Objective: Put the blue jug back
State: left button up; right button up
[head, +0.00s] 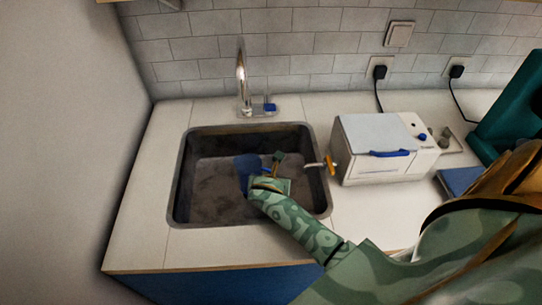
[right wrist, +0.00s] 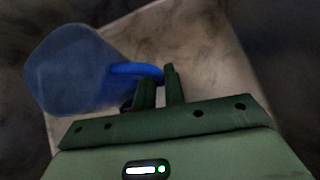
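The blue jug (head: 248,166) is translucent and sits in or just above the dark sink (head: 176,190) in the head view, partly behind my right gripper (head: 271,170). In the right wrist view the jug (right wrist: 75,70) is at the left, with its handle (right wrist: 135,69) reaching right to the fingertips. My right gripper (right wrist: 160,85) has its fingers close together, with the end of the handle between them. Whether the jug touches the sink floor is hard to tell. My left gripper is not in view.
A chrome tap (head: 241,80) stands behind the sink, with a small blue item (head: 270,107) beside it. The counter left of the sink (head: 150,190) is clear.

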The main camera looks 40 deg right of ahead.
jog(key=shift+o, duration=1.4)
jog(key=shift+r, duration=0.25)
jog(key=p+v, duration=0.4)
jog(key=v, duration=0.8)
jog(key=shift+p, duration=0.4)
